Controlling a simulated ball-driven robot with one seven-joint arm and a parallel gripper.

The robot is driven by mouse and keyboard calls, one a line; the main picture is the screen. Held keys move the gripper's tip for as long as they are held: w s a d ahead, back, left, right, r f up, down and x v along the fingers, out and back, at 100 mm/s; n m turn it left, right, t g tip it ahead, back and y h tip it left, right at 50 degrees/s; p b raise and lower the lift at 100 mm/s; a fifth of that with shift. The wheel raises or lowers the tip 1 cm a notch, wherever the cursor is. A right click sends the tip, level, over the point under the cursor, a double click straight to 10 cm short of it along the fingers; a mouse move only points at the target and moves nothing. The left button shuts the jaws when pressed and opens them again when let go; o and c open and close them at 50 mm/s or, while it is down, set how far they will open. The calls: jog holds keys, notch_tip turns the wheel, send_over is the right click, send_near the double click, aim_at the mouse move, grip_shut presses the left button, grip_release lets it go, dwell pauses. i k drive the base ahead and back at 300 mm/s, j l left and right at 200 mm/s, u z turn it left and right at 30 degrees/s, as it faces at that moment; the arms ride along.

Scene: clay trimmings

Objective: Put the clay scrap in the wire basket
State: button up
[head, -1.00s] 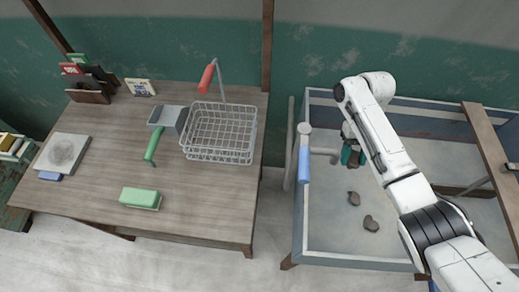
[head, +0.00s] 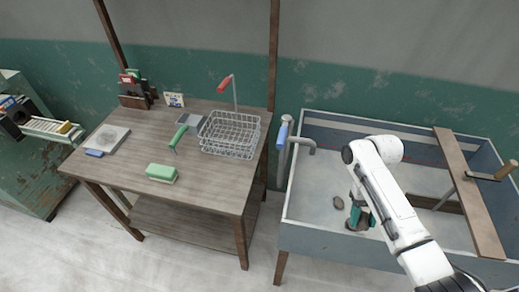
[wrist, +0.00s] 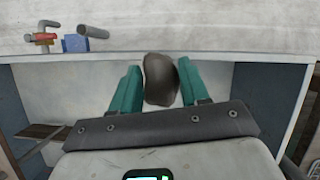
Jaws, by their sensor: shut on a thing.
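The wire basket (head: 230,134) stands on the wooden table at left in the head view, with a red-ended handle above it. My gripper (head: 362,215) is over the trough at right, well to the right of the basket. In the wrist view my gripper (wrist: 160,82) has its teal fingers shut on a grey-brown clay scrap (wrist: 160,80). In the head view a dark clay piece (head: 353,222) shows at the fingers; I cannot tell whether it is the held one.
The trough (head: 287,238) has raised walls, a blue-topped pipe (head: 285,132) at its left edge and a wooden plank (head: 468,195) across its right part. The table also holds a green block (head: 161,173), a green-handled tool (head: 178,137) and a square slab (head: 108,138).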

aim_at(225, 138)
jog(key=i+j+u, duration=0.1)
jog(key=u, duration=0.6)
jog(key=i+j+u, duration=0.1)
jog(key=i+u, duration=0.15)
jog(key=i, duration=0.5)
jog(key=i+u, duration=0.2)
jog(key=i, duration=0.55)
jog(key=i+l+u, duration=0.25)
jog(key=i, duration=0.5)
